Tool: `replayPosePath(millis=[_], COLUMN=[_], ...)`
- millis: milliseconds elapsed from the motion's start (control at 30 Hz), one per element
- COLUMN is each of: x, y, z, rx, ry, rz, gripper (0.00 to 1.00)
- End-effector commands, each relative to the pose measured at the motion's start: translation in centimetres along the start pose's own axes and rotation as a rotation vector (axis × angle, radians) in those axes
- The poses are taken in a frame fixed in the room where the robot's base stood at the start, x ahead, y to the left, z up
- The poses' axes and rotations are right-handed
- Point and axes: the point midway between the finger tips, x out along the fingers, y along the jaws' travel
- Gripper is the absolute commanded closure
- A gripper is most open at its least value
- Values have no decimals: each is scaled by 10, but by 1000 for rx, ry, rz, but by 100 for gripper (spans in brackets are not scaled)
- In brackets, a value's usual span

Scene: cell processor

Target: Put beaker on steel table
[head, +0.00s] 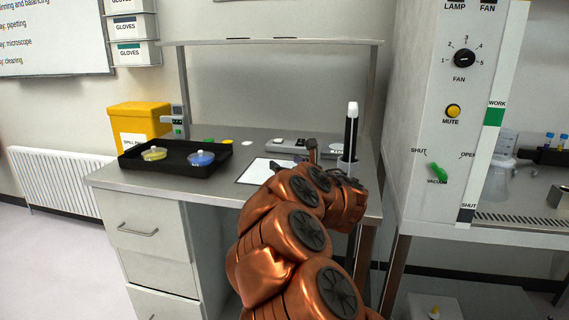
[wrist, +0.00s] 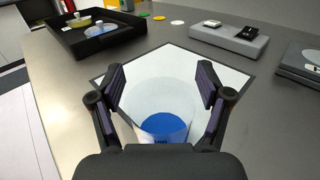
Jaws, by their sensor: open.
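A clear beaker (wrist: 163,126) with blue liquid at its bottom shows in the wrist view, upright between the two fingers of my gripper (wrist: 160,80). The fingers are spread to either side of it, and I see no firm grip. The beaker appears over a white, dark-edged mat (wrist: 193,64) on the steel table (wrist: 52,72). Its base is partly hidden by my gripper. In the head view the steel table (head: 215,187) shows with the mat (head: 258,171) on it; my arm hides the beaker there.
A black tray (head: 175,171) with a yellow dish (head: 154,154) and a blue dish (head: 201,159) stands on the left. A grey device (head: 287,146) is behind the mat. A stand with a white-and-black pipette (head: 351,130) is at the right. A cabinet (head: 445,100) stands further right.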

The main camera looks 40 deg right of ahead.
Motion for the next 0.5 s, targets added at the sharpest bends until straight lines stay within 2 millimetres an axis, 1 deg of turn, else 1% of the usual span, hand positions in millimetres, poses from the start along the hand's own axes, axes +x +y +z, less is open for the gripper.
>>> replayPosePath(millis=[33,300,500], x=[-9,-55,-84], y=[-2,-2,-2], z=[-1,-1,-2], rx=[-2,-3,-1], ry=[3,3,5], rz=[-7,-8,-8], gripper=[23,23,23])
